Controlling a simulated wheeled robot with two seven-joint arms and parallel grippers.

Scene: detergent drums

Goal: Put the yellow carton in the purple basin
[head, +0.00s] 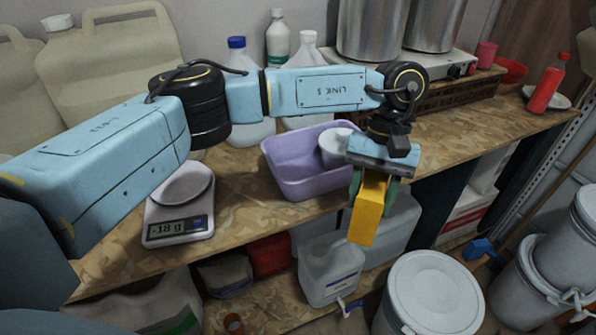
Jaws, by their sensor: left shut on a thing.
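The yellow carton (368,212) hangs tilted below my left gripper (374,183), which is shut on its upper end. The carton is in front of the counter's front edge, to the right of and nearer than the purple basin (287,182). The purple basin stands on the wooden counter, left of my gripper. A white round container (333,150) shows inside the basin's right part. My gripper and wrist hide the basin's right end. My right gripper is not in view.
A kitchen scale (178,225) stands on the counter (232,190) left of the basin. Bottles (278,40) and large metal pots (372,32) stand behind. A red bottle (546,85) is at the far right. White drums (430,295) stand below on the right.

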